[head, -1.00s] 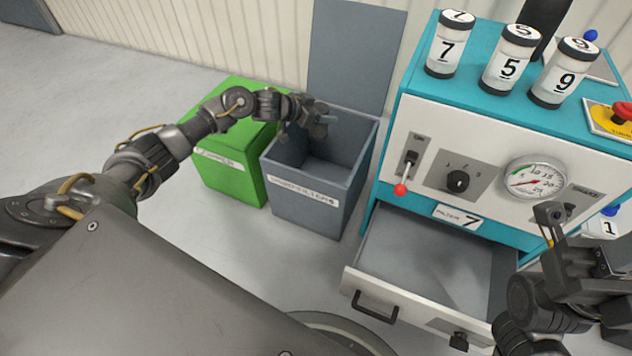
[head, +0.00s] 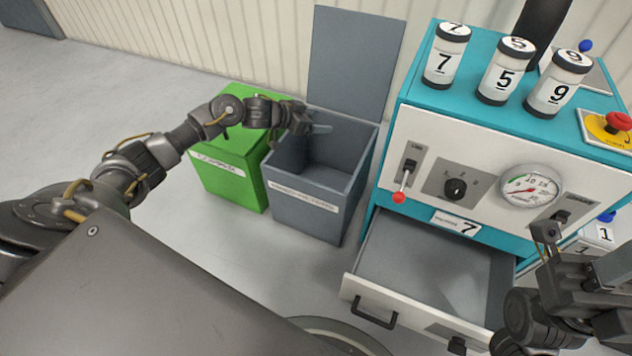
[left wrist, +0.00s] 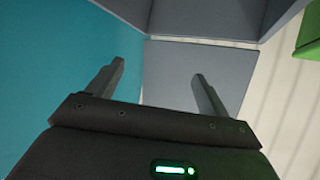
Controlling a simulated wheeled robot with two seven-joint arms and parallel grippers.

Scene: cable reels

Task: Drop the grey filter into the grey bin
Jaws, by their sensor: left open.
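The grey bin (head: 312,213) stands on the floor with its lid (head: 354,62) upright and open. Its visible inside looks empty; part of it is hidden by my left gripper. My left gripper (head: 320,128) is over the bin's back left rim. In the left wrist view its two fingers (left wrist: 158,72) are apart with nothing between them, and grey panels show beyond. No grey filter can be made out in either view. My right gripper (head: 547,232) is at the right edge before the machine, and its jaws cannot be made out.
A closed green bin (head: 228,165) stands left of the grey bin. A teal and white machine (head: 428,155) is on the right, its empty drawer (head: 425,270) pulled out. White canisters marked 7 (head: 446,58), 5 (head: 507,72) and 9 (head: 558,84) stand on top.

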